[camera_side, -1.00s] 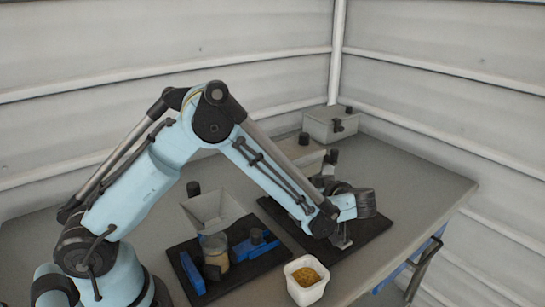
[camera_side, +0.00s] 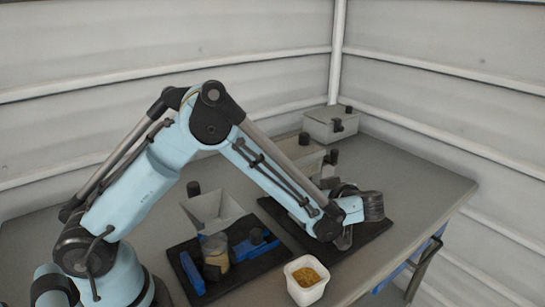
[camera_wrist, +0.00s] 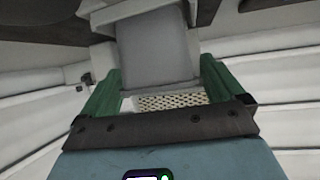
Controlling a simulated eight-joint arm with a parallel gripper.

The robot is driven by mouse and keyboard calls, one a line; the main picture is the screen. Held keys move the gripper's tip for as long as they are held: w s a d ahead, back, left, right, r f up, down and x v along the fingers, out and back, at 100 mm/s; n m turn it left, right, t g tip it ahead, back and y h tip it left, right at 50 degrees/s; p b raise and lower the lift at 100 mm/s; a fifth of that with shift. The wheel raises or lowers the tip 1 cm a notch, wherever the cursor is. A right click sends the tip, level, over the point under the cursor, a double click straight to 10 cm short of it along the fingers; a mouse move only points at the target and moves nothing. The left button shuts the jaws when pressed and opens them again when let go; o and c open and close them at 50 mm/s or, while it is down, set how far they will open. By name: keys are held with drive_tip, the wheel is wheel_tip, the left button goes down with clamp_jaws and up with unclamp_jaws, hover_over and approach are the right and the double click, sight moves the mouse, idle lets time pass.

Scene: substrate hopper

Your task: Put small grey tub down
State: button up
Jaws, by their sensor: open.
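In the wrist view, a plain grey block-like body that looks like the small grey tub (camera_wrist: 158,50) stands between the two green fingers of my gripper (camera_wrist: 160,80). The fingers are apart, one on each side of it. I cannot tell whether either finger touches it. In the side view my gripper (camera_side: 344,238) is low over the right black mat (camera_side: 372,232). The tub cannot be made out clearly there, as my wrist and forearm cover that spot.
A white tub of yellow grains (camera_side: 306,286) stands at the table's front. To its left, a clear container (camera_side: 215,255) and blue blocks (camera_side: 192,272) sit on another black mat, near a grey hopper (camera_side: 212,210). Grey boxes (camera_side: 331,122) stand at the back. The table's right side is clear.

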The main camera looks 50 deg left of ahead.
drive_tip(key=v, duration=1)
drive_tip(key=s+a+r+m+h, duration=0.4)
drive_tip(key=s+a+m+h, duration=0.1)
drive_tip(key=a+m, duration=0.25)
drive_tip(key=s+m+t+h, duration=0.4)
drive_tip(key=s+m+h, duration=0.3)
drive_tip(key=s+m, duration=0.1)
drive_tip(key=shift+s+f+t, duration=0.3)
drive_tip(key=shift+s+t, duration=0.1)
drive_tip(key=shift+s, duration=0.35)
drive_tip(key=c, duration=1.1)
drive_tip(key=shift+w, duration=0.1)
drive_tip(key=shift+c, duration=0.2)
